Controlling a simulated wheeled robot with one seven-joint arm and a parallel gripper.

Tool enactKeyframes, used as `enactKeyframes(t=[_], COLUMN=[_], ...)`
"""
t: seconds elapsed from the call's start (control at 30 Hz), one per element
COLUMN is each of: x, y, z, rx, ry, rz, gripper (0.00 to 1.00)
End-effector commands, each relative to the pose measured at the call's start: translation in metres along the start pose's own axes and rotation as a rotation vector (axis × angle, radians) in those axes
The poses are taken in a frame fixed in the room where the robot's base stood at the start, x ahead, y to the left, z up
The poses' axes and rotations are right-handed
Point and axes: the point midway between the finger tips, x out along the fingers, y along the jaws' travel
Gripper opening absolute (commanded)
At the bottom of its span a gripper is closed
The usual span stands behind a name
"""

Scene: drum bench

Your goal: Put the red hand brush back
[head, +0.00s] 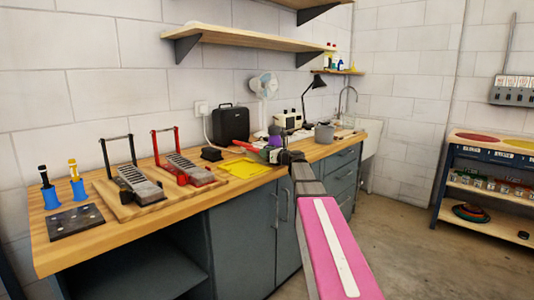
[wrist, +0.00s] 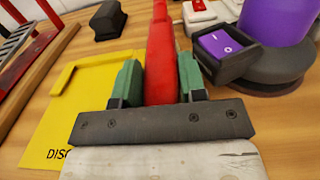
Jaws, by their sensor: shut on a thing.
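The red hand brush (wrist: 160,55) shows in the wrist view as a long red handle running away from me between the two green finger pads. My gripper (wrist: 157,82) is shut on this handle. In the head view my gripper (head: 272,153) is over the bench, right of the yellow sheet, and part of the red brush (head: 246,146) sticks out to its left. The brush's bristles are not visible. I cannot tell whether the brush touches the bench.
A yellow sheet (wrist: 85,105) with a raised edge and partly hidden lettering lies left of the gripper. A purple cylinder on a dark base (wrist: 283,22) stands close right. A black block (wrist: 108,20) lies beyond. Two pedal devices on a board (head: 160,185) stand left on the bench.

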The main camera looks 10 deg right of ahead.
Motion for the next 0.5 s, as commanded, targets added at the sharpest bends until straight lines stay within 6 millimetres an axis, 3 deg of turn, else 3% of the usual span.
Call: enactKeyframes(t=[0.43, 0.47, 0.5], x=[0.000, 0.000, 0.000], y=[0.000, 0.000, 0.000], z=[-0.013, -0.013, -0.013], rx=[-0.002, -0.003, -0.003], ry=[0.006, 0.007, 0.007], rz=[0.001, 0.001, 0.001], gripper=[0.00, 0.41, 0.54])
